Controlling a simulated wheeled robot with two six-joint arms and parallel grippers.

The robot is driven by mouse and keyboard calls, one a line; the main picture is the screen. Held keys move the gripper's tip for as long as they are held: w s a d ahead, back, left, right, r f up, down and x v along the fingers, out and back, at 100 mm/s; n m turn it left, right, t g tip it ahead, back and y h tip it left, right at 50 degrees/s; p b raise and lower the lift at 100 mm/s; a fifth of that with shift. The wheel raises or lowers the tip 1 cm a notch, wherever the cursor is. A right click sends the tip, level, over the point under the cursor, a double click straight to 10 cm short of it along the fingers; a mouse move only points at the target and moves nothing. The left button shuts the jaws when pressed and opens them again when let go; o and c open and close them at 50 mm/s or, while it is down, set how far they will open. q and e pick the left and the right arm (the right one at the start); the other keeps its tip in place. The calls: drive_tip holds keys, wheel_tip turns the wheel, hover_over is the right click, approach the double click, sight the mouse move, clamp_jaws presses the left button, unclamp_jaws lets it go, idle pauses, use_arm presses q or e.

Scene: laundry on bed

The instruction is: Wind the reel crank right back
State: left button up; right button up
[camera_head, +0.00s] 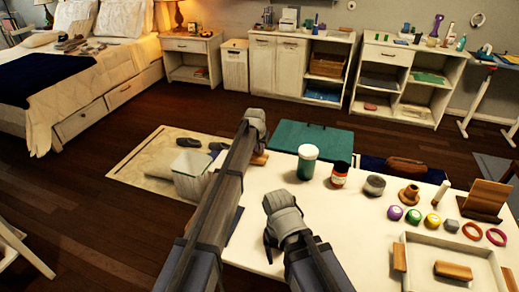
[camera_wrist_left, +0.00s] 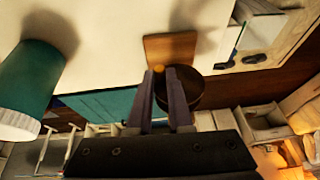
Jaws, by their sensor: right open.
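The reel shows in the left wrist view as a dark round drum (camera_wrist_left: 186,88) beside a wooden plate (camera_wrist_left: 170,47). A small orange knob, seemingly the crank's handle (camera_wrist_left: 158,69), shows at the fingertips of my left gripper (camera_wrist_left: 160,76). A narrow gap shows between the fingers. I cannot tell whether they grip the knob. In the head view my left gripper (camera_head: 255,120) is at the table's far left edge, and my arm hides most of the reel; a bit of its wooden part (camera_head: 259,159) shows. My right gripper (camera_head: 272,240) is open and empty over the table's near left part.
The white table (camera_head: 345,215) holds a teal-labelled jar (camera_head: 307,161), a red-and-black jar (camera_head: 340,174), a grey tin (camera_head: 375,184), several coloured balls and a tray (camera_head: 407,242). A whitish box (camera_head: 190,175) stands left of my left arm. The table's middle is fairly clear.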

use_arm(q)
clamp_jaws()
use_arm(e)
drive_tip(key=shift+f, duration=0.1)
use_arm(q)
drive_tip(key=shift+s+d+f+y+b, duration=0.1)
drive_tip(key=shift+d+f+y+b, duration=0.25)
drive_tip(key=shift+y+b, duration=0.3)
use_arm(e)
drive_tip(key=shift+f, duration=0.5)
use_arm(q)
drive_tip(key=shift+f+m+t+y+b, duration=0.25)
drive_tip(key=shift+t+y+b, duration=0.05)
drive_tip(key=shift+y+b, duration=0.35)
drive_tip(key=shift+f+m+t+y+b, duration=0.2)
drive_tip(key=shift+m+t+y+b, duration=0.1)
drive_tip(key=shift+y+b, duration=0.25)
use_arm(e)
wheel_tip(320, 180, down, 2)
drive_tip(key=shift+f, duration=0.2)
use_arm(q)
drive_tip(key=shift+t+y+b, duration=0.3)
drive_tip(key=shift+y+b, duration=0.15)
drive_tip(key=shift+y, duration=0.2)
use_arm(e)
drive_tip(key=shift+f, duration=0.5)
use_arm(q)
drive_tip(key=shift+r, duration=0.1)
